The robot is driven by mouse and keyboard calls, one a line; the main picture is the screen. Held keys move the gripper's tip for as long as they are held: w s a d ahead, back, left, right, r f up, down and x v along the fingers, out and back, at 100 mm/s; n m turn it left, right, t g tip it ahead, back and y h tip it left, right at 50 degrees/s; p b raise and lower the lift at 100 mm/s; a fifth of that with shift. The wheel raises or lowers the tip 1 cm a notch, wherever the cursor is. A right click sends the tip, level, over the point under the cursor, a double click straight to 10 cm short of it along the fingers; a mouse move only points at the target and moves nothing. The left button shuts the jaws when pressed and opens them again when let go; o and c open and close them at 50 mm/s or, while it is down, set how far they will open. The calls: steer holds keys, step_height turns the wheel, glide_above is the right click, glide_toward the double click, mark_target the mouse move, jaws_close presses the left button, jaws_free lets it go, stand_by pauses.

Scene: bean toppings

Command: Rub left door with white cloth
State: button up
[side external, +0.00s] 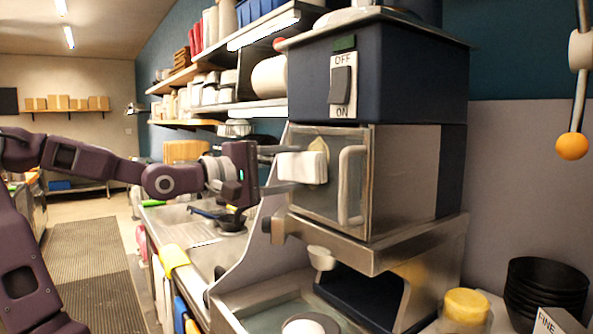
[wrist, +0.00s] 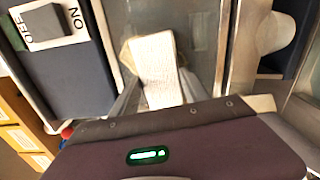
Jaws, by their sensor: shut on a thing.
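My gripper (side external: 274,169) reaches in from the left and is shut on the white cloth (side external: 303,167). The cloth is a pale, block-like pad held at the front of the left door (side external: 320,205), and it appears to touch or nearly touch the door's upper part. The door is a framed, glassy panel with a vertical light handle (side external: 351,186) at its right side. A yellowish patch (side external: 319,146) shows on the door just above the cloth. In the wrist view the cloth (wrist: 157,70) lies between my fingers, over the yellowish patch (wrist: 127,57).
Above the door is a dark blue housing with an OFF/ON switch (side external: 341,85). A metal ledge with a knob (side external: 268,225) runs below the door. Black bowls (side external: 546,288) and a yellow-lidded jar (side external: 466,306) stand at lower right.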

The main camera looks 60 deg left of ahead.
steer(key=shift+w+r, duration=0.1)
steer(key=shift+r, duration=0.85)
steer(key=shift+d, duration=3.7)
steer(key=shift+s, duration=2.9)
steer(key=s, duration=0.3)
steer(key=shift+a, duration=0.1)
